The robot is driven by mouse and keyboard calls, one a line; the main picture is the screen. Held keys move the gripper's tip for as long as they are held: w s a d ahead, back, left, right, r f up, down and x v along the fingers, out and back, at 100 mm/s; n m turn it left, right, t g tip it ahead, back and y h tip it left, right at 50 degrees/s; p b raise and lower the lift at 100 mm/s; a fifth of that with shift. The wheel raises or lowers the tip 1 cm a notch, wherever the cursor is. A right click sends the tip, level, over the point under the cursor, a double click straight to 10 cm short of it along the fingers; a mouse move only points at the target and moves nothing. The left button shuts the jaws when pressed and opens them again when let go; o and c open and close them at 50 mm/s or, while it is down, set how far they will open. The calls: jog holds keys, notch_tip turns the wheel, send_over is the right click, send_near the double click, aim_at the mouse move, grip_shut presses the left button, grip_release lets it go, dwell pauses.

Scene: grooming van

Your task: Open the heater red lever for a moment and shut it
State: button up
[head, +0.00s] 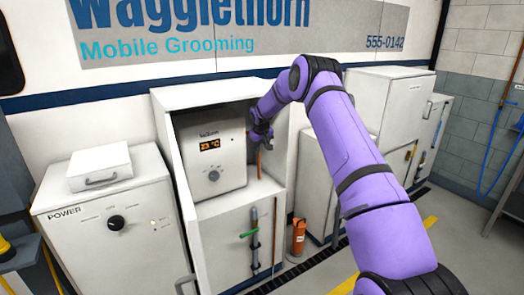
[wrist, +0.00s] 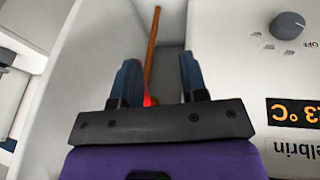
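The white heater (head: 230,165) sits in an open-fronted cabinet; its orange display reads 23 °C above a dark round knob (head: 213,175). In the wrist view the heater's face (wrist: 235,60) is on the right, with its knob (wrist: 287,25). A small red part, likely the red lever (wrist: 147,101), shows low between my fingers, mostly hidden by my gripper's body. My gripper (head: 262,141) is beside the heater's right side. In the wrist view my gripper (wrist: 158,62) is open, with a finger on each side of a copper pipe (wrist: 153,50). I cannot tell whether it touches the lever.
The cabinet wall (head: 178,165) closes in the heater's left side. A pipe with a green handle (head: 248,234) runs below, near an orange cylinder (head: 299,238). A POWER box (head: 85,225) stands left. White cabinets (head: 390,100) stand right.

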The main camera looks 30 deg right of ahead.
jog(key=shift+s+a+r, duration=0.1)
jog(key=shift+s+a, duration=0.3)
jog(key=shift+s, duration=0.35)
jog(key=shift+s+a, duration=0.35)
jog(key=shift+s, duration=0.35)
jog(key=shift+s+a+r, duration=0.1)
jog(key=shift+s+a, duration=0.3)
jog(key=shift+s, duration=0.35)
dwell(0.5)
